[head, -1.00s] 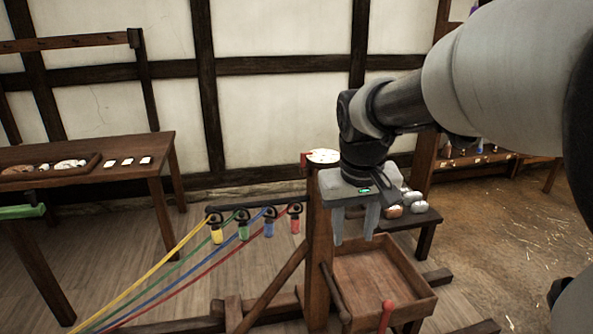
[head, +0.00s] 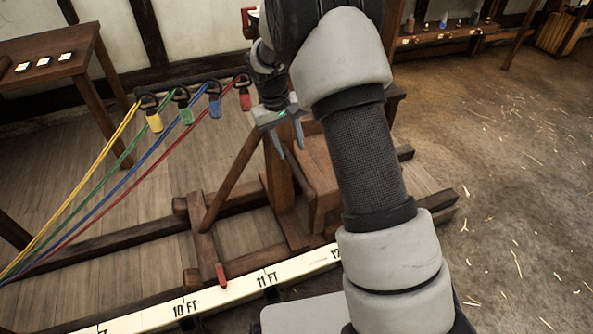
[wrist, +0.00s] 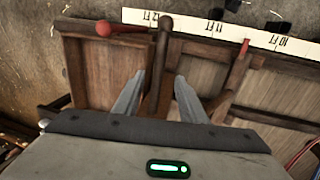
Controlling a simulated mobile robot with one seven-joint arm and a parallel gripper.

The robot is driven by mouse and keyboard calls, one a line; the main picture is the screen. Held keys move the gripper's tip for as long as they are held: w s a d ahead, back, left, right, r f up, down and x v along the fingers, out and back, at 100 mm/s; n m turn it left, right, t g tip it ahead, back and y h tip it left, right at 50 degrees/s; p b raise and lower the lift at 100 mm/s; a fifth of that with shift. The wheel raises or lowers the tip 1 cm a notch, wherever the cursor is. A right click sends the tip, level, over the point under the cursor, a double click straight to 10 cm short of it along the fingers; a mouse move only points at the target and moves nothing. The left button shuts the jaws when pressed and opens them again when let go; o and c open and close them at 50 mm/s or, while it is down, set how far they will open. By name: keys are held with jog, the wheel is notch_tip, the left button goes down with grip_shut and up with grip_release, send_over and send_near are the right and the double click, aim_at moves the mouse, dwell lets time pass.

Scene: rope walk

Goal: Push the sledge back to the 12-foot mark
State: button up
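The sledge is a dark wooden frame (head: 203,240) with an upright post and a box (head: 319,175). Four strands, yellow, green, blue and red, run to hooks on its crossbar. Its red pointer (head: 221,274) stands between 10 FT and 11 FT on the white scale board (head: 225,296); the pointer also shows in the wrist view (wrist: 239,66). The 12 mark is partly hidden by my arm in the head view, but shows in the wrist view. My gripper (head: 291,146) is open beside the post. In the wrist view a wooden handle (wrist: 159,65) appears between its fingers; contact is unclear.
A red-knobbed lever (wrist: 120,30) sticks out near the box in the wrist view. A table (head: 55,55) with white cards stands at the back left. The straw-strewn floor (head: 490,180) on the right is mostly clear.

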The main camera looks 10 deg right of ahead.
aim_at(297, 171)
jog(key=f, duration=0.3)
jog(key=d+f+b, duration=0.1)
jog(key=f, duration=0.3)
jog(key=d+f, duration=0.1)
jog(key=f, duration=0.2)
jog(key=shift+w+f+b, duration=0.25)
jog(key=shift+b, duration=0.15)
grip_shut()
